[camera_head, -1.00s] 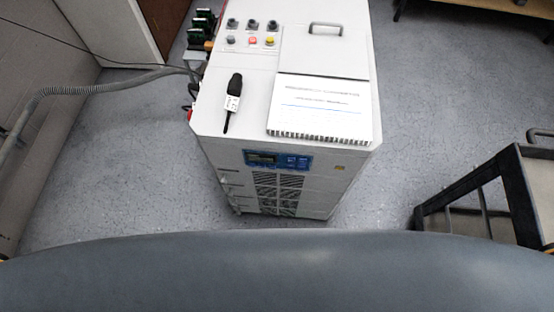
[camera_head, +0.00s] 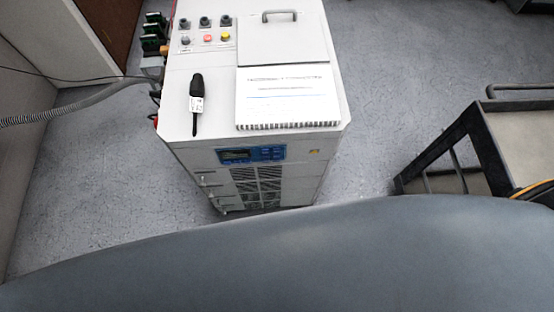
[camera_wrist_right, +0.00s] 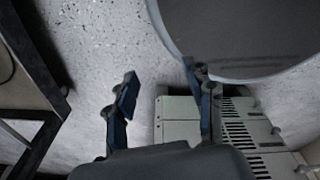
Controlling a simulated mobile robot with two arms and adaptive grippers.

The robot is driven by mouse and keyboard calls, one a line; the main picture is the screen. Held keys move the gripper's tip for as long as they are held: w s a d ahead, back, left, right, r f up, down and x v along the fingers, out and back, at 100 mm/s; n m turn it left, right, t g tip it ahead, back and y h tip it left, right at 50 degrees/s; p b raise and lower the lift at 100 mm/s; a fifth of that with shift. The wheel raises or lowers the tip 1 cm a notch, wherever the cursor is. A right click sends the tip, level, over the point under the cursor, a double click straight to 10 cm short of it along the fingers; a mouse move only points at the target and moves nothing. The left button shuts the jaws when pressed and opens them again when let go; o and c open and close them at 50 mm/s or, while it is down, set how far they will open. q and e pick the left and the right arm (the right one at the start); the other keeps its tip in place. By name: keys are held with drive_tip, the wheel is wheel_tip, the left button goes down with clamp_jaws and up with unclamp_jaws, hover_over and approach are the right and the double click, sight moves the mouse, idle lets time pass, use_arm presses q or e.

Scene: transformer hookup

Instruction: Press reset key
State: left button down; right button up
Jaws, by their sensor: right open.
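The white cabinet (camera_head: 195,133) stands ahead in the head view. My left gripper is not in view.
A black handheld device (camera_head: 196,92) and a spiral-bound booklet (camera_head: 288,97) lie on the cabinet top, below a handled lid (camera_head: 283,38). A grey hose (camera_head: 90,98) runs off left. A dark-framed cart (camera_head: 480,140) stands right. Floor between cabinet and cart is clear.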

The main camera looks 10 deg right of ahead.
clamp_jaws()
idle(1.1)
